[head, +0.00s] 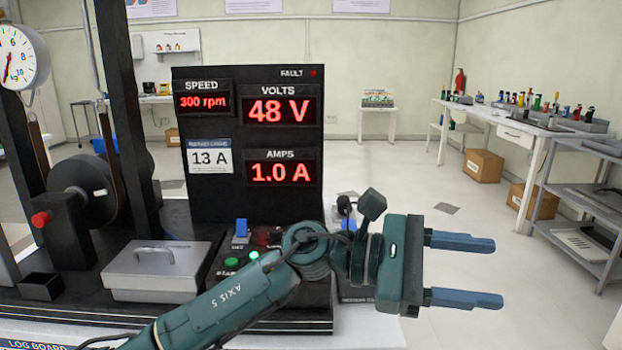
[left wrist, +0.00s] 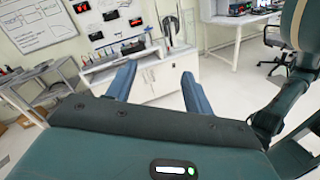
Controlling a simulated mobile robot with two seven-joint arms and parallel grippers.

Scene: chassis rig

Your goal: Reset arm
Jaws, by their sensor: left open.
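My left arm comes in from the lower left of the head view and crosses in front of the black control panel (head: 222,105). Its gripper (head: 480,270) is open and empty, with two blue fingers pointing right over the floor. The fingers also show in the left wrist view (left wrist: 160,85), spread apart with nothing between them. The panel reads 300 rpm, 48 V and 1.0 A, with a red fault lamp. Green buttons (head: 231,263) and a blue switch (head: 241,227) sit at its base, partly hidden by my arm. My right gripper is not in view.
A grey lidded box (head: 155,280) and a small black tray (head: 41,286) sit on the rig left of my arm. A grey shelf (head: 590,200) stands right; open floor lies between.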

